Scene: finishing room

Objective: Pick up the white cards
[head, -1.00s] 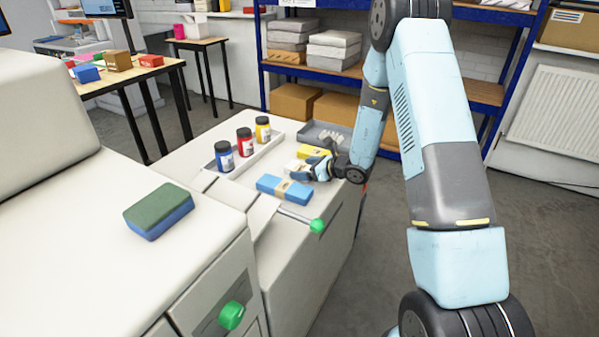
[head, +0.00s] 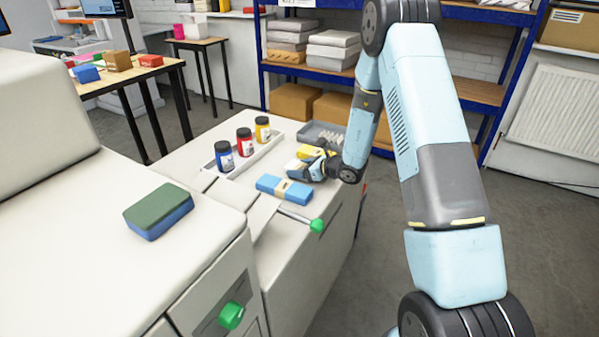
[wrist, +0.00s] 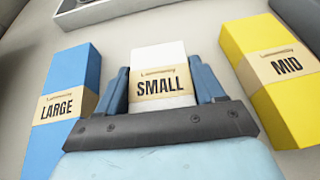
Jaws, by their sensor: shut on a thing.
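The white cards (wrist: 159,58) are a small white block with a tan band marked SMALL, seen in the wrist view between my two blue fingers. My gripper (wrist: 163,84) is shut on them, one finger at each side. In the head view my gripper (head: 303,171) is low over the white cabinet top, and the white cards (head: 293,163) are mostly hidden by it. I cannot tell whether they are clear of the surface.
A blue pack marked LARGE (wrist: 76,75) lies left of my gripper and a yellow pack marked MID (wrist: 268,65) right. Three ink jars (head: 244,142) stand in a tray behind. A grey tray (head: 308,139) and a green-knobbed lever (head: 317,225) are nearby.

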